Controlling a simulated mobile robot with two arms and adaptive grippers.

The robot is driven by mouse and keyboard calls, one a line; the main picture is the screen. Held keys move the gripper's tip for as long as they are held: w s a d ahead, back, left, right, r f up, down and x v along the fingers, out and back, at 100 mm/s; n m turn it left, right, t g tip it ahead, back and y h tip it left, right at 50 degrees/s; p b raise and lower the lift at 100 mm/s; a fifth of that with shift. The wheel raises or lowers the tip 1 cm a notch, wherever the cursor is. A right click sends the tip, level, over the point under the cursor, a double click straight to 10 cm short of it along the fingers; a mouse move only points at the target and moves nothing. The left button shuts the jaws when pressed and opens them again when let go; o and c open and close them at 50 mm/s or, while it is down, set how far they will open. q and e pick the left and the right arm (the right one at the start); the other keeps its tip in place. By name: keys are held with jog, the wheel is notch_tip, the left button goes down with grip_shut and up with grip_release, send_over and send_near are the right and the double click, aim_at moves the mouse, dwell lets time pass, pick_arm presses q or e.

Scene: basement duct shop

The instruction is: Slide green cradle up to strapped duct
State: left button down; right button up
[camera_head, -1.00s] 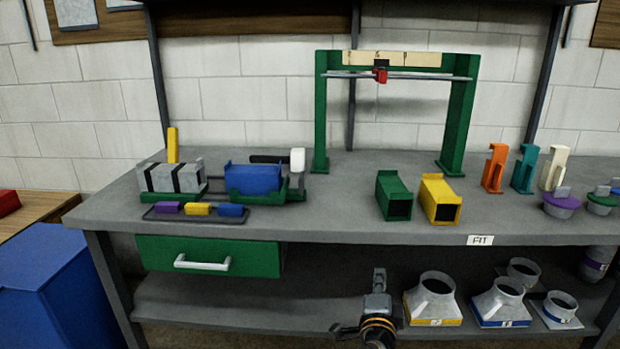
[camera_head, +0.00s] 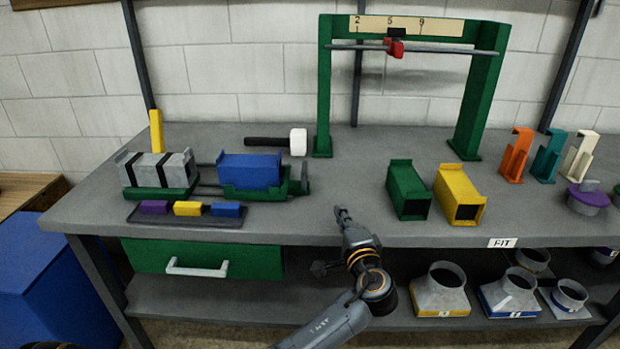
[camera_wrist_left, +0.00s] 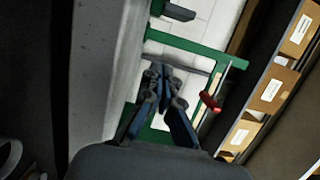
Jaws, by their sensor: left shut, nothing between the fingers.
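The strapped duct (camera_head: 172,168) is a grey block with black straps, lying on a green base at the left of the bench. To its right, the green cradle (camera_head: 262,193) holds a blue duct piece (camera_head: 250,168). A gap with dark rails (camera_head: 208,182) showing separates the cradle from the strapped duct. My left gripper (camera_head: 341,213) is shut and empty, at the bench's front edge, right of the cradle and apart from it. In the left wrist view its closed fingers (camera_wrist_left: 160,78) show with nothing between them. My right gripper is not in view.
A black tray (camera_head: 185,219) with small coloured blocks lies in front of the strapped duct. A white-headed mallet (camera_head: 297,142) lies behind the cradle. A green gauge frame (camera_head: 324,90) stands behind; green (camera_head: 407,190) and yellow (camera_head: 458,195) ducts stand right. The bench between is clear.

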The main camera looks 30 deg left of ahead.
pick_arm(q)
jog(key=shift+x, duration=0.85)
jog(key=p+x, duration=0.1)
jog(key=x, duration=0.8)
jog(key=s+a, duration=0.1)
jog(key=s+a+p, duration=0.1)
jog(key=shift+a+r, duration=0.1)
jog(key=shift+a, duration=0.2)
jog(key=shift+s+a, duration=0.1)
jog(key=shift+a, duration=0.2)
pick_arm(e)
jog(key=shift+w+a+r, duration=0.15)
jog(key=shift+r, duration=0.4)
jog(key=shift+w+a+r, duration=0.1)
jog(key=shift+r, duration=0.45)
